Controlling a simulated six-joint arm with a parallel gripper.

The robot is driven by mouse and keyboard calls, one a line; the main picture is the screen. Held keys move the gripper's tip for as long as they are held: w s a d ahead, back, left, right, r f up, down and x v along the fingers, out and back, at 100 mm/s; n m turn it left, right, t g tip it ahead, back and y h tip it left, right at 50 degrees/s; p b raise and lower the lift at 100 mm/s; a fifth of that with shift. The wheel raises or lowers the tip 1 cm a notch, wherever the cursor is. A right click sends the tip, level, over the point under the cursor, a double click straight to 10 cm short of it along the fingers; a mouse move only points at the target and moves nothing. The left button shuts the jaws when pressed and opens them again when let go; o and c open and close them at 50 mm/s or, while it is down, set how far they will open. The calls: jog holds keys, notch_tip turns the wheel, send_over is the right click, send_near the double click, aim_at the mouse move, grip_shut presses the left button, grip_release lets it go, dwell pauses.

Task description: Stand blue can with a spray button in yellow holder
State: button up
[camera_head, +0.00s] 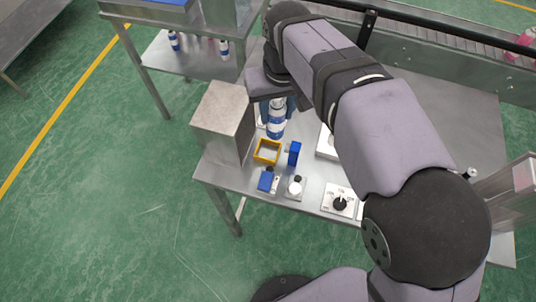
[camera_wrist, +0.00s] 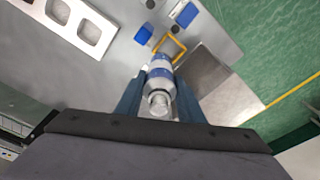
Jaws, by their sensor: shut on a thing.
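The blue can (camera_head: 276,127), blue with white bands, is upright in my gripper (camera_head: 276,103). In the wrist view the can (camera_wrist: 160,71) sits between the two blue fingers of my gripper (camera_wrist: 158,97), which are shut on its upper part. Its top (camera_wrist: 159,103) shows as a pale round piece near the camera. The yellow holder (camera_head: 256,156) is an open square frame on the table. It is just in front of and left of the can in the head view. In the wrist view the holder (camera_wrist: 184,47) shows just beyond the can's far end, and nothing is seen in it.
A grey metal box (camera_head: 222,115) stands left of the holder. Blue blocks (camera_head: 294,153) (camera_head: 265,181) and a small white item (camera_head: 295,186) stand close by. A white dial box (camera_head: 340,201) is at the front. A plate with square openings (camera_wrist: 85,22) lies beside.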

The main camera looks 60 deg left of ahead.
aim_at(270, 114)
jog(key=shift+s+f+p, duration=0.35)
jog(key=shift+f+p, duration=0.1)
jog(key=shift+f, duration=1.1)
jog(key=shift+s+f+p, duration=0.4)
jog(key=shift+f, duration=1.2)
jog(key=shift+s+f+p, duration=0.35)
jog(key=shift+f+p, duration=0.1)
jog(key=shift+f, duration=1.1)
jog(key=shift+f, duration=0.1)
jog(key=o, duration=0.8)
jog(key=shift+f, duration=0.1)
jog(key=shift+o, duration=0.2)
notch_tip(270, 114, up, 12)
jog(key=d+b, duration=0.1)
jog(key=b, duration=0.1)
jog(key=shift+s+d+b, duration=0.15)
jog(key=shift+s+b, duration=0.05)
jog(key=shift+b, duration=0.15)
jog(key=shift+w, duration=0.1)
